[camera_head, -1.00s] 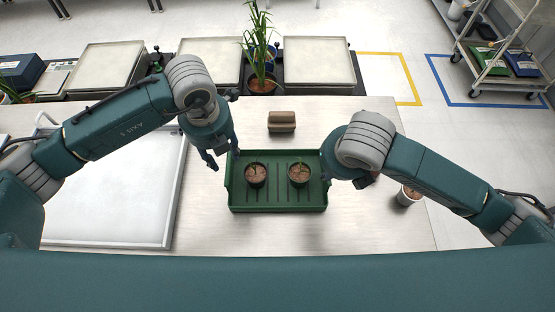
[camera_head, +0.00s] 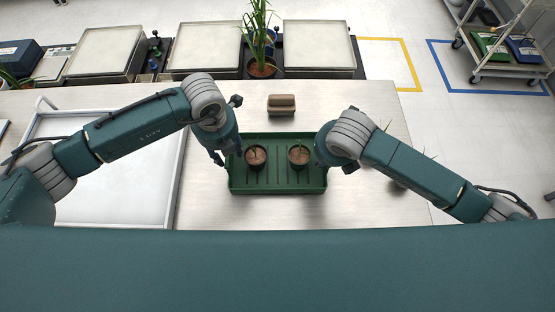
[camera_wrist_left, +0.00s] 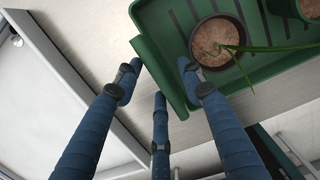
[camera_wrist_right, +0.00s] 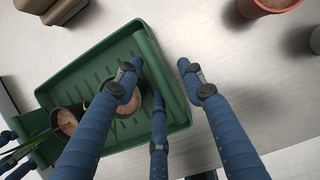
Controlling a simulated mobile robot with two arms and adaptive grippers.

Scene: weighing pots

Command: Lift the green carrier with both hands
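The green carrier (camera_head: 278,184) is a shallow tray with slots in its floor, resting on the steel table. Two small pots with soil and seedlings stand in it, the left pot (camera_head: 256,157) and the right pot (camera_head: 299,156). My left gripper (camera_wrist_left: 155,85) is open at the carrier's left end; its fingers straddle the green end wall (camera_wrist_left: 160,75) in the left wrist view. My right gripper (camera_wrist_right: 158,75) is open at the right end, with the end wall (camera_wrist_right: 168,78) between its fingers. I cannot tell whether any finger touches the wall.
A brown block (camera_head: 281,104) lies behind the carrier. A white tray (camera_head: 110,205) lies to the left. A pot (camera_head: 398,184) stands right of the carrier, partly behind my right arm. A tall plant (camera_head: 260,45) and metal-topped stands (camera_head: 318,45) are at the back.

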